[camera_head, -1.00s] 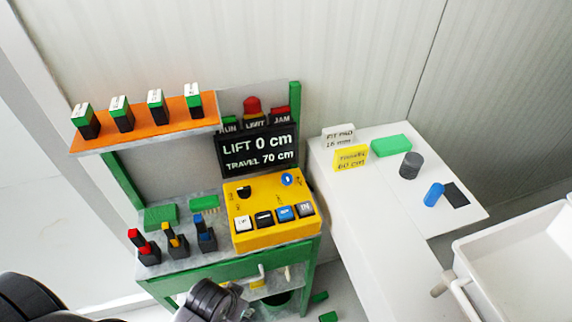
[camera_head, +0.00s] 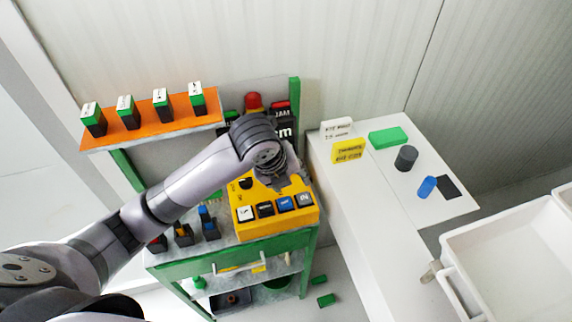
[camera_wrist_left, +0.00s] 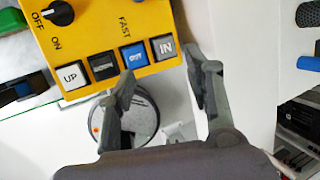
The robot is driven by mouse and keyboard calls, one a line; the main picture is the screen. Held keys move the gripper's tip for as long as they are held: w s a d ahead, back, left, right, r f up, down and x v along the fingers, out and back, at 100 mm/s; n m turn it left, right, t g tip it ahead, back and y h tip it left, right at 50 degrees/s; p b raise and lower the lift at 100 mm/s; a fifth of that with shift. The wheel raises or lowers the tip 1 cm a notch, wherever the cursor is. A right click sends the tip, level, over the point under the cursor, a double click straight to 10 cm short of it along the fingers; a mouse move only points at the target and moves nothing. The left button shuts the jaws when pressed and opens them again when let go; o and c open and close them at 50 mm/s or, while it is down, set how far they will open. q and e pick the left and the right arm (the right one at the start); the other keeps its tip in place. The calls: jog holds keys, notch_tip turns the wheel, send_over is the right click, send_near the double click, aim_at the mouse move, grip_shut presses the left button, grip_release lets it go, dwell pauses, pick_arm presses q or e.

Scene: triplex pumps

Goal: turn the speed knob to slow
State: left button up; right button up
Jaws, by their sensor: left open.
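The yellow control box (camera_head: 262,226) stands on the green-framed bench. The blue speed knob at the box's upper right is hidden behind my left gripper (camera_head: 288,182) in the head view. In the left wrist view the box (camera_wrist_left: 95,28) fills the upper left, with the word FAST near its top and a black OFF/ON knob (camera_wrist_left: 57,13) at the left. The speed knob cannot be made out there. My left gripper (camera_wrist_left: 160,70) is open and empty, its fingertips near the box's front edge by the IN button (camera_wrist_left: 164,46). My right gripper is not in view.
An orange shelf (camera_head: 150,130) with several green-topped blocks is at the left. A white table (camera_head: 345,190) with signs and small blocks stands right, beside a white bin (camera_head: 510,240).

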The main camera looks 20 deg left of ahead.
pick_arm(q)
jog(key=w+a+r+m+y, duration=0.2)
jog(key=w+a+r+m, duration=0.15)
jog(key=r+m, duration=0.35)
jog(key=p+x, duration=0.4)
jog(key=x, duration=1.3)
jog(key=shift+w+d+f, duration=0.1)
jog(key=shift+f, duration=0.05)
jog(key=shift+c, duration=0.3)
grip_shut()
